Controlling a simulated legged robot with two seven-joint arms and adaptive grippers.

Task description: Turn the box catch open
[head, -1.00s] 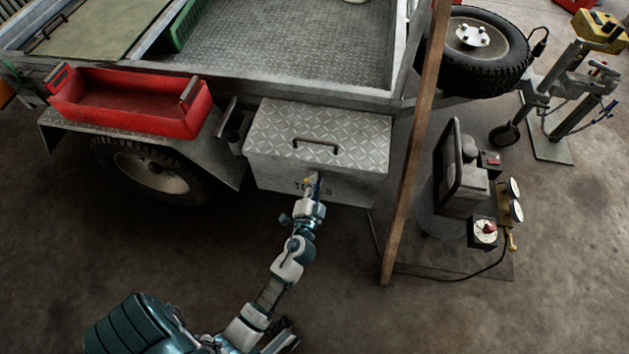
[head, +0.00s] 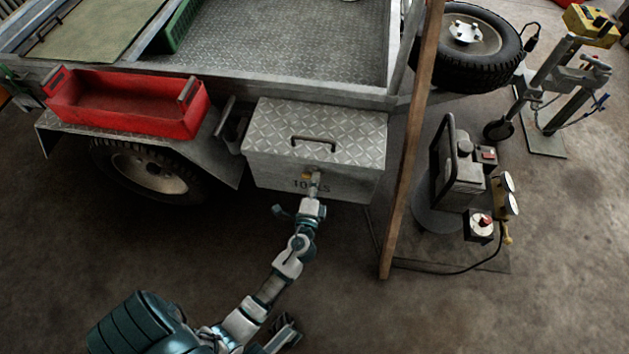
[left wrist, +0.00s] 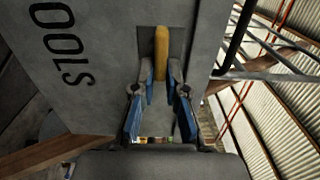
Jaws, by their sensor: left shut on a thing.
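The grey tool box (head: 350,186) with a tread-plate lid (head: 345,125) is mounted on the trailer's side, and its lid is closed. Its yellow catch (head: 307,176) is on the front face, by the dark TOOLS lettering. My left gripper (head: 314,183) reaches up to the catch from below. In the left wrist view, the yellow catch (left wrist: 161,48) stands between the two blue-sided fingers of the left gripper (left wrist: 162,88), which are shut on its near end.
A wooden post (head: 405,150) stands right of the box. Beyond it are a machine with gauges (head: 458,175) and its hose on the floor. A red tray (head: 130,103) sits on the fender at left. The floor in front of the box is clear.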

